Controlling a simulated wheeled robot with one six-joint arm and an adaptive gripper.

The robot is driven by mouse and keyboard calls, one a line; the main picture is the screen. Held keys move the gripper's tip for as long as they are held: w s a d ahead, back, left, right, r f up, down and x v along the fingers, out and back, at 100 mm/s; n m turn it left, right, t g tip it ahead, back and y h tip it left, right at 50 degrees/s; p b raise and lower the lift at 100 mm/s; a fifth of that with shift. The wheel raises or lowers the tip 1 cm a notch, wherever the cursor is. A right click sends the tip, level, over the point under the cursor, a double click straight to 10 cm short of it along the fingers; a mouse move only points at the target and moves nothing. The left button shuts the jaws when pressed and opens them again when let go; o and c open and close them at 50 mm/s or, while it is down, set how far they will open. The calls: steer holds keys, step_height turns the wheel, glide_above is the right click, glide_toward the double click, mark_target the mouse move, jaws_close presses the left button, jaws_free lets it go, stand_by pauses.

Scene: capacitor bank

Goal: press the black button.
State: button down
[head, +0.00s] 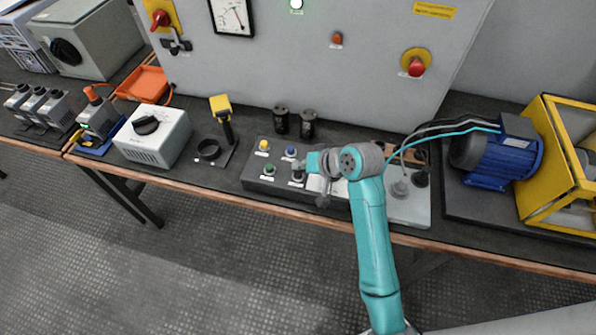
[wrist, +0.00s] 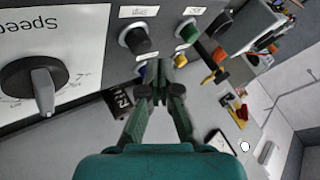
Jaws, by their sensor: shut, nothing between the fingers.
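The black button (wrist: 135,40) is a round dark cap on the grey control box (head: 258,182). In the wrist view it stands up and to the left of my fingertips, with a visible gap in the picture. A white label lies beside it. My gripper (wrist: 160,72) is shut and empty, its fingers pointing over the button panel. In the head view my gripper (head: 300,166) is above the right part of the button group, and it makes the black button hard to make out there. I cannot tell the height of the fingertips above the panel.
A green button (head: 268,170), yellow button (head: 264,146) and blue button (head: 291,151) sit close by. A speed dial (wrist: 40,85) is on the adjoining white panel. Two black cylinders (head: 281,120) stand behind the box. A blue motor (head: 500,155) is at right.

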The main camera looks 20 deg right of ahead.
mark_target(300, 174)
steer(key=shift+f, duration=1.4)
stand_by(1.4)
steer(key=shift+r, duration=1.4)
steer(key=shift+r, duration=2.5)
steer(key=shift+s+f, duration=0.1)
